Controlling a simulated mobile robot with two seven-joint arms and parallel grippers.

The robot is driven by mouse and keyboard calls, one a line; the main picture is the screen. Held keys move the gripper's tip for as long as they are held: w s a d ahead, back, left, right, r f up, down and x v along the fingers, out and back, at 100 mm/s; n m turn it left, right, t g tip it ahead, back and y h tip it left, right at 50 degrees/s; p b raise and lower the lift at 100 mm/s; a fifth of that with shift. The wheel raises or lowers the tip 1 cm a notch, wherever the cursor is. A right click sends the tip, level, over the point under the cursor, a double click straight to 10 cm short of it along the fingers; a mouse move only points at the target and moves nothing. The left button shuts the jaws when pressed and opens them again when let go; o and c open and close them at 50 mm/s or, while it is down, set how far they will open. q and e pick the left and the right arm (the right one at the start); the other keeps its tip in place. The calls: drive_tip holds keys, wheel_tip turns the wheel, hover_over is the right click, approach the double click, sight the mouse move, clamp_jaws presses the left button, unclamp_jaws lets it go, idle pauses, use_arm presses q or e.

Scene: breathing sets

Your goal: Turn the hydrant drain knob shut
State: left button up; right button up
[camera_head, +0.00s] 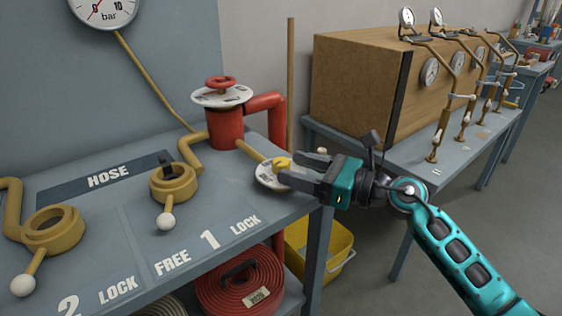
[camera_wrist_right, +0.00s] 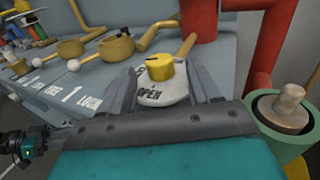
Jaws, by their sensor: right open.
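The red hydrant (camera_head: 226,122) stands at the back of the grey bench, with a red wheel on top. A yellow drain knob (camera_head: 281,163) sits on a white round plate (camera_head: 268,178) at the end of a brass pipe from the hydrant. In the right wrist view the yellow knob (camera_wrist_right: 160,67) sits above the word OPEN on the plate (camera_wrist_right: 163,92). My right gripper (camera_head: 300,170) is open, its fingers pointing left at the knob. In the wrist view the fingers lie either side of the plate, with the knob ahead between them. I cannot tell whether they touch.
Two brass couplings with white-tipped levers (camera_head: 172,186) stand on the bench left of the hydrant. A red hose roll (camera_head: 240,282) lies below. A yellow bucket (camera_head: 322,248) stands under my right gripper. A wooden cabinet (camera_head: 352,88) with gauges stands behind right.

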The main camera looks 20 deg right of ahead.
sight(288, 168)
drive_tip(key=shift+x, duration=2.05)
drive_tip(key=shift+c, duration=0.3)
drive_tip(key=c, duration=0.9)
drive_tip(key=shift+r+p, duration=0.1)
drive_tip(key=shift+p, duration=0.4)
drive_tip(key=m+t+h+p, duration=0.2)
drive_tip(key=p, duration=0.3)
drive_tip(key=shift+r, duration=0.2)
drive_tip(key=shift+h+p, duration=0.45)
drive_tip(key=shift+h, duration=0.05)
drive_tip(key=shift+f+m+t+h+p, duration=0.2)
drive_tip(key=shift+m+t+h+p, duration=0.1)
drive_tip(key=shift+m+p, duration=0.15)
use_arm(q)
drive_tip(key=shift+y, duration=0.3)
drive_tip(key=r, duration=0.1)
drive_tip(key=a+r, duration=0.1)
drive_tip(key=r, duration=0.1)
drive_tip(key=s+r, duration=0.1)
drive_tip(key=shift+a+r, duration=0.35)
drive_tip(key=shift+r, duration=0.05)
use_arm(e)
drive_tip(key=shift+f, duration=0.15)
